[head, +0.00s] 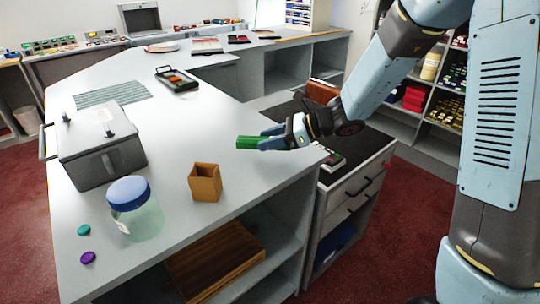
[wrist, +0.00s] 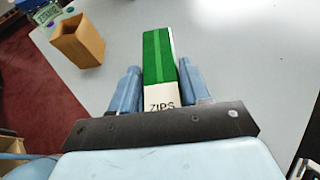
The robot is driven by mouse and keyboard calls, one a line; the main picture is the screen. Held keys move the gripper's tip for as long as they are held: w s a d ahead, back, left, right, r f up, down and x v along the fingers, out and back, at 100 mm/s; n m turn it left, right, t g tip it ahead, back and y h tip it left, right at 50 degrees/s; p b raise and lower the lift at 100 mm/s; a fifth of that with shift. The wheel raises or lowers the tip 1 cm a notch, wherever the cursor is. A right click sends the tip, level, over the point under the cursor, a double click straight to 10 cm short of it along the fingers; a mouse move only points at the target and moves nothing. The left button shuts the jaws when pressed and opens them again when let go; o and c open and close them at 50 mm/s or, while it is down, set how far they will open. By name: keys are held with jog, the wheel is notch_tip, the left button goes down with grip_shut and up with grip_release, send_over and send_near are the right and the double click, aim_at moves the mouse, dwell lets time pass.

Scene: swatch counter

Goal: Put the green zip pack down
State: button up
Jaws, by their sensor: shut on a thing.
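The green zip pack (head: 248,142) is a small green block with a white end marked "ZIPS", which shows in the wrist view (wrist: 159,57). My gripper (head: 270,138) is shut on it, with one finger on each side; the fingers also show in the wrist view (wrist: 161,84). The pack points left in the head view, over the light grey counter (head: 190,115) near its right edge. I cannot tell whether its underside touches the counter.
An open wooden box (head: 206,184) stands near the pack, to its lower left. A blue-lidded jar (head: 137,215), a grey metal box (head: 100,150), two small discs and a black tray (head: 178,80) are further off. Bare counter lies left of the pack.

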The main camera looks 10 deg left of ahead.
aim_at(265, 162)
jog(key=shift+s+a+f, duration=0.2)
jog(key=shift+a+f, duration=0.15)
jog(key=shift+f, duration=0.1)
jog(key=f, duration=0.2)
jog(key=shift+s+a+f, duration=0.2)
jog(key=shift+a+f, duration=0.15)
jog(key=shift+f, duration=0.6)
jog(key=o, duration=1.1)
jog(key=shift+c, duration=0.2)
